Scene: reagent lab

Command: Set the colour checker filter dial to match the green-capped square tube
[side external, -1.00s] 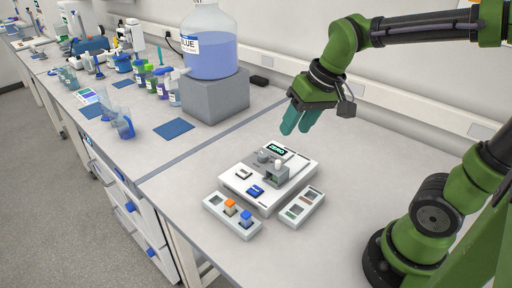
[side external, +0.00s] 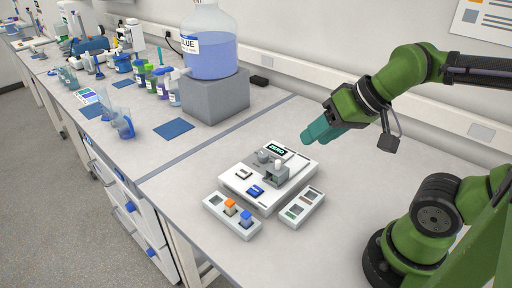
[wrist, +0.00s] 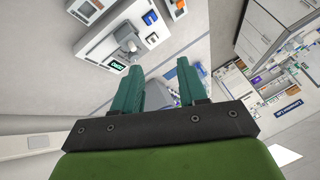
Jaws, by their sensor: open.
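I cannot make out a green cap; any tube in the holder is too small to tell. A rack (side external: 213,203) in front holds an orange-capped tube (side external: 230,206) and a blue-capped tube (side external: 246,216). My gripper (side external: 308,136) is open and empty, above and right of the checker, fingers pointing left. Its fingers show apart in the wrist view (wrist: 156,82).
A big blue-liquid bottle (side external: 211,58) stands on a grey block (side external: 216,97) behind. Beakers and bottles crowd the bench at left.

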